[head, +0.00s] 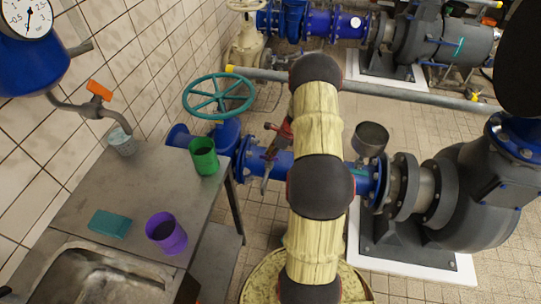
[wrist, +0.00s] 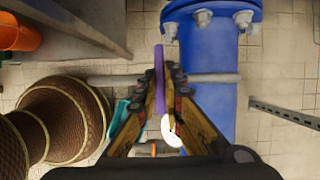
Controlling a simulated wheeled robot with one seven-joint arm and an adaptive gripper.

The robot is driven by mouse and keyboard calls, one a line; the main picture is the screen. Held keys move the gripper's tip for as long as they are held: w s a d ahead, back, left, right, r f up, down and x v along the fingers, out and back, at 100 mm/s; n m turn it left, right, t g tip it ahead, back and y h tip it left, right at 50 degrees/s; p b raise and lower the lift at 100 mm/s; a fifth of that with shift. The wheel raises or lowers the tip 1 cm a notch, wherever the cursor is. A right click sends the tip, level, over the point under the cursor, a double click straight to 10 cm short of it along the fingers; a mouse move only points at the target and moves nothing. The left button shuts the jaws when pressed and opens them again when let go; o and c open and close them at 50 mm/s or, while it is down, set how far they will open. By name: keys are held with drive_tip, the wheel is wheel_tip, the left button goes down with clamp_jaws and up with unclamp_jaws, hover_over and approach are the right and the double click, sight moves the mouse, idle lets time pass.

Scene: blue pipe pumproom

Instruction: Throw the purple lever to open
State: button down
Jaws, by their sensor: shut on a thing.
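The purple lever (wrist: 159,78) shows in the wrist view as a narrow upright bar between the fingertips of my gripper (wrist: 166,82). The fingers are shut on it, one on each side. The lever lies just left of a thick blue pipe (wrist: 208,85) with a bolted flange at its top. The lever's lower end and its joint are hard to make out between the fingers. In the head view my arm covers the middle, and I cannot make out the purple lever or the fingertips there.
In the head view a metal sink bench (head: 80,190) at left holds a purple cup (head: 166,233), a green cup (head: 204,157) and a teal block (head: 110,224). A teal handwheel (head: 218,95) stands behind. A dark pump (head: 475,195) is at right.

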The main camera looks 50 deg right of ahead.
drive_tip(key=n+g+y+p, duration=0.1)
drive_tip(key=n+p, duration=0.1)
drive_tip(key=n, duration=0.2)
drive_tip(key=shift+w+d+n+p, duration=0.1)
drive_tip(key=shift+n+p, duration=0.2)
drive_tip(key=shift+n, duration=0.1)
drive_tip(key=n+g, duration=0.1)
drive_tip(key=n, duration=0.1)
drive_tip(key=n+g+y+p, duration=0.1)
drive_tip(key=n, duration=0.2)
drive_tip(key=shift+w+n+y, duration=0.15)
drive_tip(key=shift+n+y, duration=0.15)
drive_tip(key=n+g, duration=0.1)
drive_tip(key=n, duration=0.2)
drive_tip(key=shift+w, duration=0.1)
drive_tip(key=shift+n+g, duration=0.9)
drive_tip(key=shift+n, duration=1.3)
drive_tip(key=shift+h, duration=0.4)
drive_tip(key=c, duration=1.9)
unclamp_jaws()
